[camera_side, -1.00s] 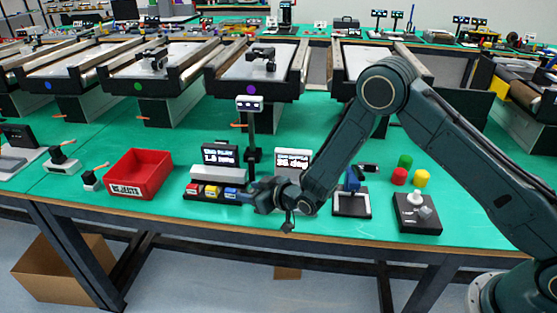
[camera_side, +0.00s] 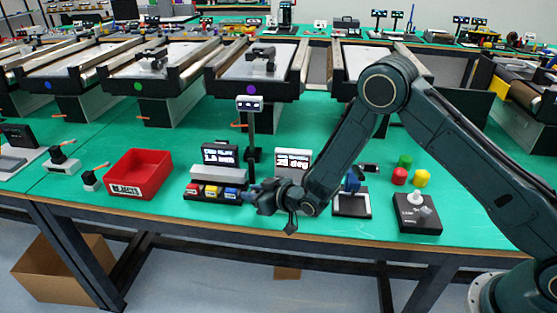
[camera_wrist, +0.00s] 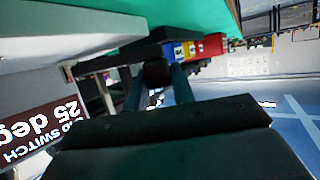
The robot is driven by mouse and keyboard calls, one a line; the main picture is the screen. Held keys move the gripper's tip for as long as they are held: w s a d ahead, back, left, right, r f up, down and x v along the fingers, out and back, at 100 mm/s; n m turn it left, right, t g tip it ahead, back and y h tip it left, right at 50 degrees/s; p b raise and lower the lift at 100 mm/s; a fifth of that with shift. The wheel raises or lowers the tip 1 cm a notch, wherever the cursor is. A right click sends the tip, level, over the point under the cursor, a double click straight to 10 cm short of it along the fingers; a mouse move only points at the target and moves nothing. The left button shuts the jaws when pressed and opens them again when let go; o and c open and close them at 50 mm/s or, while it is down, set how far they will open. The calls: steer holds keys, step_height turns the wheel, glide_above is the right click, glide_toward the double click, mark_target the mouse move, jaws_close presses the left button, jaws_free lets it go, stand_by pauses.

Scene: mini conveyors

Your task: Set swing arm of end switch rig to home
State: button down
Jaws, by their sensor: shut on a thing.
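The end switch rig's display stands behind my gripper in the side view (camera_side: 293,159). In the wrist view the display (camera_wrist: 40,120) appears upside down and reads 25 deg. My gripper (camera_side: 252,190) is low over the front of the table, just left of and in front of this display. In the wrist view my gripper (camera_wrist: 157,85) is shut on a small dark piece (camera_wrist: 156,72), which looks like the end of the swing arm. The rest of the arm and its pivot are mostly hidden by my gripper.
A block with red, yellow and blue parts (camera_side: 213,197) stands close to my gripper's left. A red bin (camera_side: 140,173) is farther left. To the right are a small rig (camera_side: 352,201), a joystick box (camera_side: 416,212) and coloured cylinders (camera_side: 400,177). The table's front edge is close.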

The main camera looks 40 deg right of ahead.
steer(key=shift+s+d, duration=0.3)
steer(key=shift+s, duration=0.3)
steer(key=shift+s+d, duration=0.3)
steer(key=shift+s, duration=0.25)
steer(key=shift+s+d, duration=0.85)
steer(key=c, duration=1.2)
jaws_free()
steer(key=shift+a, duration=0.1)
